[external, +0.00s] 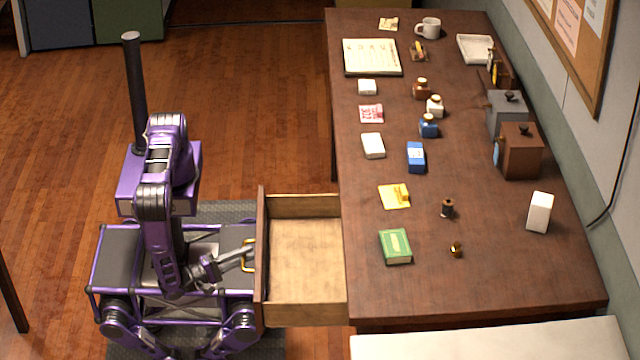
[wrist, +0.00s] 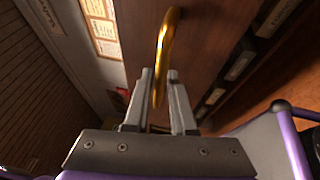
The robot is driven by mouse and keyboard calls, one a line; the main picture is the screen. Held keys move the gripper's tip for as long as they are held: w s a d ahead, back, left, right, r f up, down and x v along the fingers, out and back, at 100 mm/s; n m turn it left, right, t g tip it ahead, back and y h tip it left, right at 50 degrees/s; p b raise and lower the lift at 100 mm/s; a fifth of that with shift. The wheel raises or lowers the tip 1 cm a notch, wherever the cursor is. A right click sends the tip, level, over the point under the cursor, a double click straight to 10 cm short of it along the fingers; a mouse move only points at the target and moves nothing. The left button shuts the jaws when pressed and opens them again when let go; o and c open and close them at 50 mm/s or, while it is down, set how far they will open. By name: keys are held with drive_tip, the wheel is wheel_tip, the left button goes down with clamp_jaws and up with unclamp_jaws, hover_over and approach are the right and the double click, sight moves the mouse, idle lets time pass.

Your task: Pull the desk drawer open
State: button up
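The desk drawer (external: 305,265) is pulled well out from the left side of the brown desk (external: 480,270), and its pale wooden inside looks empty. Its brown front panel (external: 262,250) faces my base. The brass handle (external: 247,255) is on that panel and shows as a curved golden bar in the wrist view (wrist: 168,45). My gripper (external: 248,253) is at the handle. In the wrist view, the two grey fingers (wrist: 160,78) stand on either side of the bar, close against it. The fingertip contact is partly hidden.
The desktop holds a green book (external: 395,246), a blue box (external: 415,157), a white mug (external: 428,28) and several small items. A white surface (external: 490,340) stands at the front right. Open wooden floor (external: 250,110) lies behind my base.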

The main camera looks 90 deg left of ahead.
idle(0.3)
drive_tip(key=b+v, duration=0.1)
drive_tip(key=v, duration=1.6)
drive_tip(key=shift+s, duration=0.2)
